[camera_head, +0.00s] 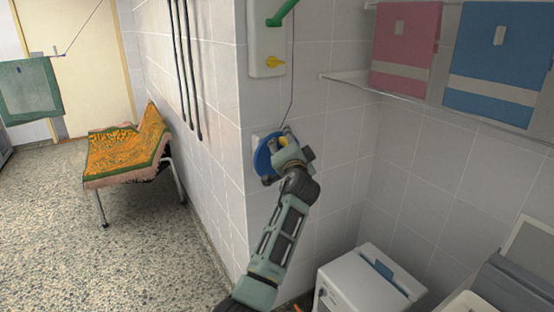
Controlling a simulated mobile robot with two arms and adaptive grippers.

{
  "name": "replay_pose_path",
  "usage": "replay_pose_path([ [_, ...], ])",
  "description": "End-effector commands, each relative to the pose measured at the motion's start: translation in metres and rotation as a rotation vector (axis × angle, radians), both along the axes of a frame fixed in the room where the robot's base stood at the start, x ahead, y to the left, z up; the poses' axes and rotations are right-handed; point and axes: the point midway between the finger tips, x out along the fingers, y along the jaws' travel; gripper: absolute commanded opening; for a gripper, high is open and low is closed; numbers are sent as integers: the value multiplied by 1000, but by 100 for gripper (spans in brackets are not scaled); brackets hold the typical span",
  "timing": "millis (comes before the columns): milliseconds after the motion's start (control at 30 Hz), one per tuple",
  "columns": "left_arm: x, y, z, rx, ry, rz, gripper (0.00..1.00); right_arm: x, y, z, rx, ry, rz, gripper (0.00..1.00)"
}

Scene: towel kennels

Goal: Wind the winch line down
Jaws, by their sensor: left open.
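A blue round winch (263,158) is mounted on the tiled wall near the corner. A thin dark winch line (291,98) runs up from it past the wall box. My left gripper (281,146) is open at the right side of the winch and covers part of it. I cannot tell whether its fingers touch the winch. At the upper left, a thin line (84,27) rises from a rail with a green towel (29,90) hanging on it; I cannot see whether it joins the winch line. My right gripper is out of view.
Above the winch is a white wall box (257,40) with a green lever (283,12) and a yellow knob (275,62). Pink (405,38) and blue (497,65) towels hang at right. A white bin (360,285) stands below. An orange-draped bench (125,150) is left.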

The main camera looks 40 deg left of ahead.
Motion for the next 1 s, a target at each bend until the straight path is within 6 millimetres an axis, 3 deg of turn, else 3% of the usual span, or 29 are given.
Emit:
replay_pose_path([
  [633, -29, -72, -1, -2, 2, -3, 50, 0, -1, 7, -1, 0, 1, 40],
  [1000, -33, -81, -1, -1, 1, -1, 50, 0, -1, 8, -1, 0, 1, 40],
])
